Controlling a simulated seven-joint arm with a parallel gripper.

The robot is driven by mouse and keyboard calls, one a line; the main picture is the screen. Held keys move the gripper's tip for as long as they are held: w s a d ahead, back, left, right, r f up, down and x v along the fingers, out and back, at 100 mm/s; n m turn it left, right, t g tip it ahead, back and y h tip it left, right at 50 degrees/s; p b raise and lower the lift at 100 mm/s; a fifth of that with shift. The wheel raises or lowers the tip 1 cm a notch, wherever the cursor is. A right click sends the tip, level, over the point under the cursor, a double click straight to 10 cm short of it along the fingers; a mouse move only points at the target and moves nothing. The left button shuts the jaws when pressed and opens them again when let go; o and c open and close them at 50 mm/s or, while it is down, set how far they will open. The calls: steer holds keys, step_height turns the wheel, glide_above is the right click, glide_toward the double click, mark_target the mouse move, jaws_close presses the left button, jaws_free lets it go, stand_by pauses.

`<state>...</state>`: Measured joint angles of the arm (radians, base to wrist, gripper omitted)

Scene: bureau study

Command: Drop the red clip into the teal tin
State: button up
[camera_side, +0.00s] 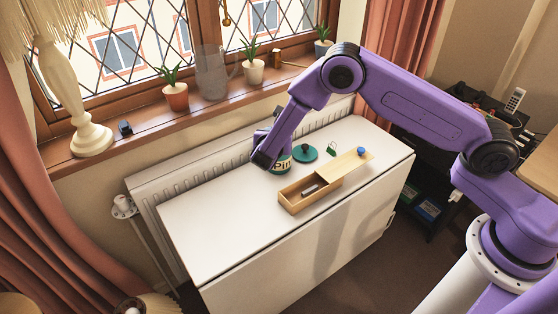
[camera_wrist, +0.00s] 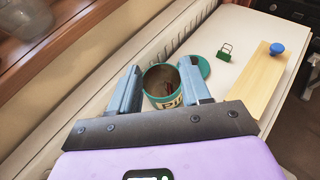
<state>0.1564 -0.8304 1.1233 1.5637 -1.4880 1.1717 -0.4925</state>
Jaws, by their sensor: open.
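The teal tin (camera_side: 282,167), with a cream label and dark lettering, stands open on the white cabinet top; it also shows in the wrist view (camera_wrist: 163,103). My gripper (camera_wrist: 160,88) is open, its two blue-grey fingers apart on either side of the tin's mouth as seen from the wrist. In the side view my gripper (camera_side: 268,163) is at the tin's upper left. Nothing shows held between the fingers. A dark reddish shape shows inside the tin; I cannot tell for sure that it is the red clip. No red clip shows elsewhere.
A teal lid (camera_side: 304,153) lies behind the tin. A green clip (camera_side: 331,149) stands farther right. A wooden box (camera_side: 294,205) holds a small dark and pale item, its lid (camera_side: 345,164) with a blue knob (camera_side: 361,151) slid partly aside. The cabinet's left part is clear.

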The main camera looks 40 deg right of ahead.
steer(key=v, duration=0.9)
steer(key=shift+s+a, duration=0.15)
steer(key=shift+s, duration=0.05)
steer(key=shift+r, duration=0.1)
steer(key=s+d+r+m+g+y, duration=0.3)
steer(key=s+d+r+m, duration=0.1)
steer(key=s, duration=0.8)
steer(key=s+d+r+m+g+y, duration=0.3)
steer(key=s+d+r+m, duration=0.1)
steer(key=s, duration=0.8)
steer(key=s+d+r+m+g+y, duration=0.3)
steer(key=s+m, duration=0.3)
steer(key=s, duration=0.6)
steer(key=shift+d+r+y, duration=0.4)
steer(key=shift+r+y, duration=0.05)
steer(key=shift+y, duration=0.05)
